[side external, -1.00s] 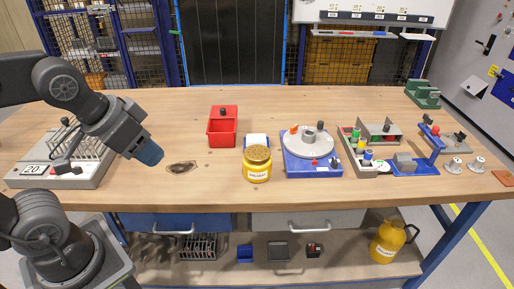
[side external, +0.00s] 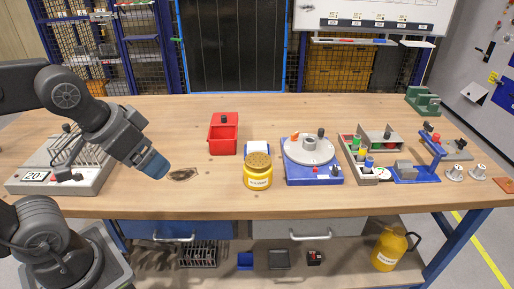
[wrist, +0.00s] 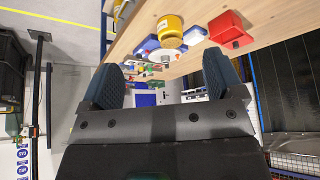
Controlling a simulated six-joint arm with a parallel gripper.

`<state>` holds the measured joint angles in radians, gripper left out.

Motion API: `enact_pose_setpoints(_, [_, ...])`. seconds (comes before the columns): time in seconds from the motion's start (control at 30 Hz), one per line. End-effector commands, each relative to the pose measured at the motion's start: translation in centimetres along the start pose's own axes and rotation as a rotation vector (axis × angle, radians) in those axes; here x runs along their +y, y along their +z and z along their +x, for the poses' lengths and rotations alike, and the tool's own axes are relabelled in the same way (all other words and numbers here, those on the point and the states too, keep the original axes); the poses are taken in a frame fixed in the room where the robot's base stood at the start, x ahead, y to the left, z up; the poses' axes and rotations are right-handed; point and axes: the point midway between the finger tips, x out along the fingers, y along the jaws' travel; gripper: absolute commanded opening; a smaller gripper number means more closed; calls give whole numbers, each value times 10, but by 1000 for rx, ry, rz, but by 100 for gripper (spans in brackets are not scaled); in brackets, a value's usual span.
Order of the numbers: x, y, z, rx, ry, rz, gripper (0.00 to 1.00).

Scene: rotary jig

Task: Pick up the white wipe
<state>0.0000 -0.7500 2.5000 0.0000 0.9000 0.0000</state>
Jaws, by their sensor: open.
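The white wipe (side external: 257,148) lies on the bench behind the yellow jar (side external: 257,172), which hides its front part. In the wrist view a small blue-and-white item (wrist: 195,36) shows between the yellow jar and the red bin; it may be the wipe, too small to be sure. My gripper (side external: 155,165) is at the left of the bench, above the top and well apart from the wipe. In the wrist view its two blue pads (wrist: 163,78) stand wide apart with nothing between them.
A red bin (side external: 223,148) stands left of the wipe, and a blue jig with a grey disc (side external: 312,172) to the right. A dark stain (side external: 183,174) is just right of my gripper. A grey rack (side external: 62,175) stands below my arm. Bare wood lies behind the bin.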

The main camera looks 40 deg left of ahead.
Motion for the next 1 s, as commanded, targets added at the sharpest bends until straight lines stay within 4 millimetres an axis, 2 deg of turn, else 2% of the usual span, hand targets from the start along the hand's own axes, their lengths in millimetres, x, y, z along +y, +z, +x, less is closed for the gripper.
enact_pose_setpoints(0.23, [0, -2, 0, -2, 0, 3, 87])
enact_pose_setpoints(0.37, [-2, -22, -3, -25, -3, 33, 87])
enact_pose_setpoints(0.53, [-8, -85, -3, -92, -5, 133, 87])
enact_pose_setpoints(0.67, [-16, -137, 10, -152, 1, 224, 87])
enact_pose_setpoints(0.87, [-31, -209, 49, -240, 24, 362, 87])
enact_pose_setpoints(1.0, [-44, -250, 89, -300, 51, 457, 87])
